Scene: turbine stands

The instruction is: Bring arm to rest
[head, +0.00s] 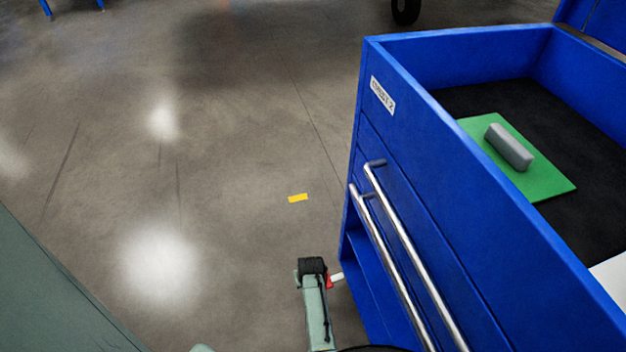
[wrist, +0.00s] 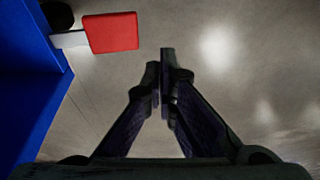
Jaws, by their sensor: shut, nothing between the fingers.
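My gripper (wrist: 160,62) shows in the wrist view with its two dark fingers together and nothing between them, above the grey floor. In the head view the end of my arm is low in the picture, just left of the blue tool cabinet (head: 480,210); the fingers cannot be made out there. A red block (wrist: 111,32) with a white stem lies ahead and left of the fingers in the wrist view, apart from them. In the head view the red block (head: 330,281) is partly hidden by my arm, and its white part points toward the cabinet.
The cabinet's two long metal handles (head: 408,250) face my arm closely. Inside its open top, a grey block (head: 509,147) lies on a green mat (head: 550,188) over a black liner. The floor (head: 230,130) to the left is clear, with a yellow mark (head: 298,198).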

